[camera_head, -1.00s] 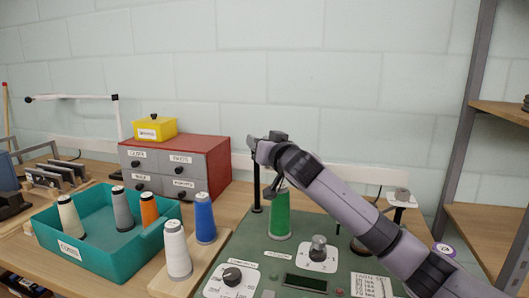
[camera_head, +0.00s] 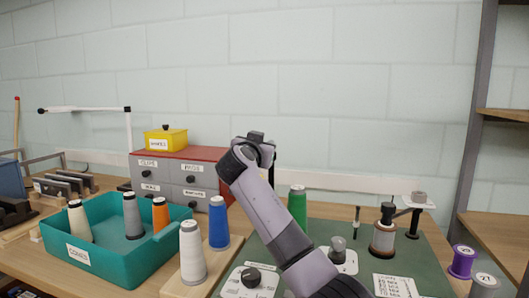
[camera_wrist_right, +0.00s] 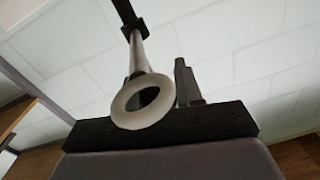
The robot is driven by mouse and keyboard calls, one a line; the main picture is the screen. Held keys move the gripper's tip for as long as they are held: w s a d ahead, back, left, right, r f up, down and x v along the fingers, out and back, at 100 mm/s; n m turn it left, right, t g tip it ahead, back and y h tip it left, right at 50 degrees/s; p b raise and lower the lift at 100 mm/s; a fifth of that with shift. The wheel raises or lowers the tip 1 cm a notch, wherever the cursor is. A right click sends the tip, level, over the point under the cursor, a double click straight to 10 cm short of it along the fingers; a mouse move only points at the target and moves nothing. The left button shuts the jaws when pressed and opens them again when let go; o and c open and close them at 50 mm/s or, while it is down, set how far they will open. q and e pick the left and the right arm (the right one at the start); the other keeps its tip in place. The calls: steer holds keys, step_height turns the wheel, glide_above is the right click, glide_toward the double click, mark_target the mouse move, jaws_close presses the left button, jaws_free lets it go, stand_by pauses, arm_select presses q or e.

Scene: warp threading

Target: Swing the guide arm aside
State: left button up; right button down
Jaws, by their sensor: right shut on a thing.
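My right gripper (camera_head: 254,142) is at the far end of my arm, above the back of the green machine panel (camera_head: 428,262). In the right wrist view it is shut on the guide arm (camera_wrist_right: 141,100), whose pale ring end sits at the fingers (camera_wrist_right: 165,90). A pale rod runs from the ring to a dark block (camera_wrist_right: 136,28). In the head view my gripper and arm hide most of the guide arm and its post. The green cone (camera_head: 297,206) stands upright just right of my arm. My left gripper is not in view.
White (camera_head: 192,252) and blue (camera_head: 218,224) cones stand left of my arm. A teal bin (camera_head: 118,262) holds several cones. A grey-red drawer box (camera_head: 178,180) is behind.

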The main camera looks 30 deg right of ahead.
steer(key=shift+w+a+m+g+h, duration=0.25)
steer(key=shift+w+m+g+h, duration=0.05)
steer(key=shift+m+g+h, duration=0.35)
steer(key=shift+r, duration=0.2)
steer(key=c, duration=0.8)
jaws_free()
steer(key=shift+w+f, duration=0.1)
steer(key=shift+o, duration=0.2)
steer(key=shift+s+a+f+b, duration=0.15)
steer(key=shift+s+a+b, duration=0.15)
steer(key=shift+a+b, duration=0.1)
steer(key=shift+b+v, duration=0.6)
steer(key=shift+v, duration=2.5)
